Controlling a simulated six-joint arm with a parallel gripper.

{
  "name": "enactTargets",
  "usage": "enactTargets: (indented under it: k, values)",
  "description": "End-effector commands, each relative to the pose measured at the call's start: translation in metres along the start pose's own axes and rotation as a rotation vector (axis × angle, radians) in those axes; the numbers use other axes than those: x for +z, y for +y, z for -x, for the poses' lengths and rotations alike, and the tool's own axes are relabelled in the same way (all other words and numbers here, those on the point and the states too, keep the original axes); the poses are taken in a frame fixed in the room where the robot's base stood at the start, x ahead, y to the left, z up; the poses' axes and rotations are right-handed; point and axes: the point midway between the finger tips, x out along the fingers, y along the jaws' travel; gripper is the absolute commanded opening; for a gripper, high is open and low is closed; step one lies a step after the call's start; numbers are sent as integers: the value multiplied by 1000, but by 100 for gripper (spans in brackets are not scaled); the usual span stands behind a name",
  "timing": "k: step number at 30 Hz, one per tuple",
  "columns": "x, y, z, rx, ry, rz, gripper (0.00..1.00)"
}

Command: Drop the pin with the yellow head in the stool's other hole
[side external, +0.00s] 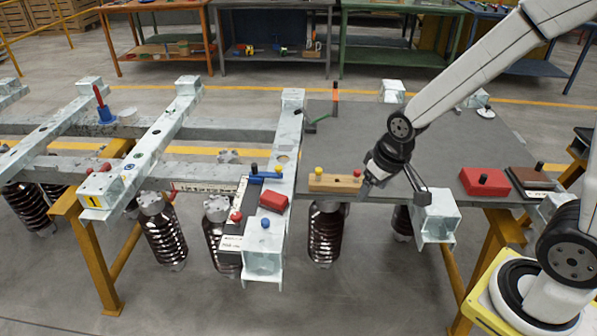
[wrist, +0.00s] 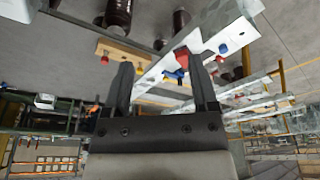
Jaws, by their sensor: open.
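My gripper (side external: 370,186) is tilted down just right of a wooden block (side external: 335,183) on the grey bench. In the wrist view my gripper (wrist: 160,65) shows its two fingers apart, with nothing held between them. A yellow-headed pin (side external: 318,172) stands at the left end of the wooden block, which also shows in the wrist view (wrist: 125,51).
A red box (side external: 273,201) and a blue knob (side external: 265,223) sit on the pale beam. Right of my gripper are a red block (side external: 484,182) and a brown block (side external: 530,181), each with a dark knob. The grey bench top (side external: 440,130) is largely clear behind my arm.

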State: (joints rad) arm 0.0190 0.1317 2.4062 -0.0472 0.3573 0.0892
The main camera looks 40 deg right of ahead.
Motion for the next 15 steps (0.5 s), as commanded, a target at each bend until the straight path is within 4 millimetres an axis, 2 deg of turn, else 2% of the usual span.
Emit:
enactTargets:
  k: [6, 15]
  values:
    - [-57, 11, -25, 27, 19, -81, 75]
    - [-127, 31, -69, 64, 52, -195, 75]
